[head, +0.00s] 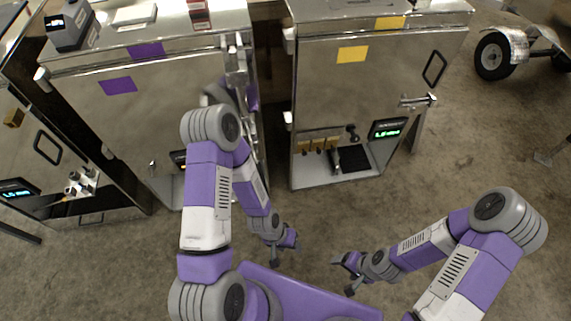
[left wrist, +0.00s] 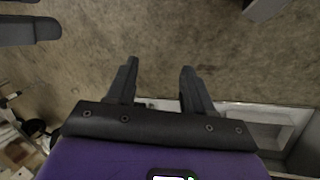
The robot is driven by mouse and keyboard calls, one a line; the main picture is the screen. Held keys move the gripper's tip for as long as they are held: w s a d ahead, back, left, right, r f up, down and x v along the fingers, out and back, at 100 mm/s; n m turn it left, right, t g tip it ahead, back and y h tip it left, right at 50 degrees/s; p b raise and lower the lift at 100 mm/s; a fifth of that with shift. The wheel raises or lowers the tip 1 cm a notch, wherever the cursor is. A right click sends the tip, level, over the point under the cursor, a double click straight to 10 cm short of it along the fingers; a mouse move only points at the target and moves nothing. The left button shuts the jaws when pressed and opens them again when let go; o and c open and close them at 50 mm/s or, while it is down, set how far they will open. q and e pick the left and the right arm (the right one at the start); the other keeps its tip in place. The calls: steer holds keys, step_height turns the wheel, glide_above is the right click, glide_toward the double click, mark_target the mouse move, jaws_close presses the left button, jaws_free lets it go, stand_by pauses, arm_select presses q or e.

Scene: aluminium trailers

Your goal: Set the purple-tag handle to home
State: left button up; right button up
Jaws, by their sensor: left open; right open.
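The purple-tag cabinet is the metal one left of centre, with a purple tag (head: 118,86) on its front and another (head: 147,50) on its top edge. Silver latch hardware (head: 236,62) shows at its right edge. My left arm covers much of its right front, so I cannot tell the handle's position. My left gripper (head: 284,250) is low over the floor in front of the cabinets, apart from them. In the left wrist view its two fingers (left wrist: 158,75) are spread with only floor between them. My right gripper (head: 346,272) is open and empty over the floor.
A yellow-tag cabinet (head: 340,110) stands to the right, with a silver handle (head: 418,101) and a green-lit display (head: 388,129). Another metal cabinet (head: 30,145) stands at the far left. A wheeled trailer (head: 495,55) is at the upper right. Open floor (head: 480,155) lies at the right.

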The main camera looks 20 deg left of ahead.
arm_select(q)
step_height(320, 180, up, 10)
steer(key=w+m+p, duration=0.2)
steer(key=m+p, duration=0.2)
steer(key=p, duration=0.4)
step_height(320, 180, up, 14)
steer(key=m+g+y+p, duration=0.2)
steer(key=m+y+p, duration=0.3)
steer(key=m, duration=2.2)
glide_above(262, 179)
steer(key=d, duration=0.1)
steer(key=y, duration=0.1)
steer(key=x, duration=0.2)
steer(key=b+x, duration=0.1)
steer(key=x, duration=0.1)
steer(key=b+x, duration=0.1)
steer(key=x, duration=0.2)
steer(key=shift+w+d+f, duration=0.15)
steer(key=shift+w+d, duration=0.05)
steer(key=shift+w, duration=0.1)
jaws_close()
